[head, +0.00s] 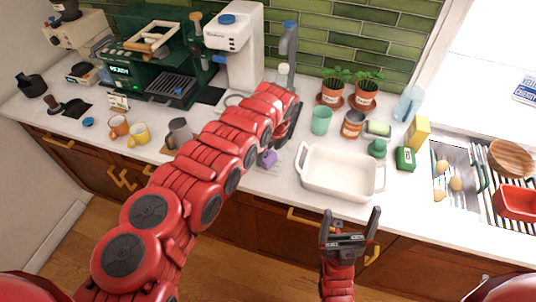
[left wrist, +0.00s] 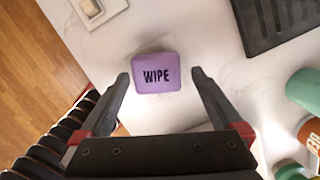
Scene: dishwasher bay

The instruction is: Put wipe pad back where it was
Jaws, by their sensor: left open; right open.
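The wipe pad (head: 268,158) is a small purple block on the white counter, left of the white baking dish, partly hidden by my left arm in the head view. In the left wrist view the wipe pad (left wrist: 157,74) shows the word WIPE and lies between the two open fingertips, with small gaps on both sides. My left gripper (head: 282,138) is open and close to the pad; I cannot tell its exact height above it. My right gripper (head: 350,213) is open and empty, in front of the counter's edge below the baking dish.
The baking dish (head: 340,194) stands right of the pad. A grey pitcher (head: 181,134) stands left. A dark ridged tray (left wrist: 278,20) lies near the pad.

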